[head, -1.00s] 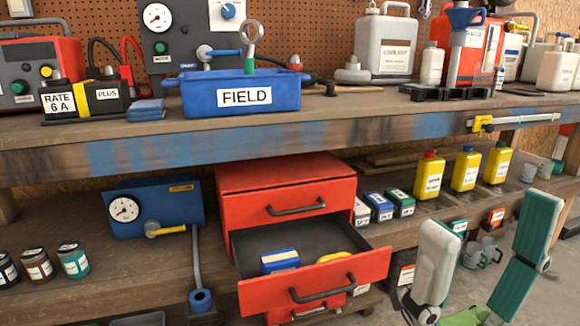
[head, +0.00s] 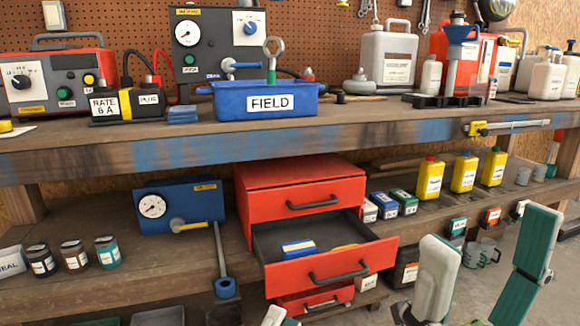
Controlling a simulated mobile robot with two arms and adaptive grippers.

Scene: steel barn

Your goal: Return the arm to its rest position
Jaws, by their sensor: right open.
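My right arm (head: 436,275) stands folded at the lower right in the head view, with white and teal links in front of the lower shelf. My right gripper (head: 404,312) is at the bottom edge, partly cut off and small; it is open, and I see nothing held. It is below and to the right of the open drawer (head: 330,273). A white and teal piece of mine (head: 274,315) enters at the bottom. My left gripper is not clearly visible.
The red drawer cabinet (head: 300,175) has an open drawer with a blue-and-white block (head: 299,248) and something yellow inside. The blue FIELD bin (head: 268,120) stands on the bench. Yellow bottles (head: 463,172) stand on the lower shelf. Floor shows at the far right.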

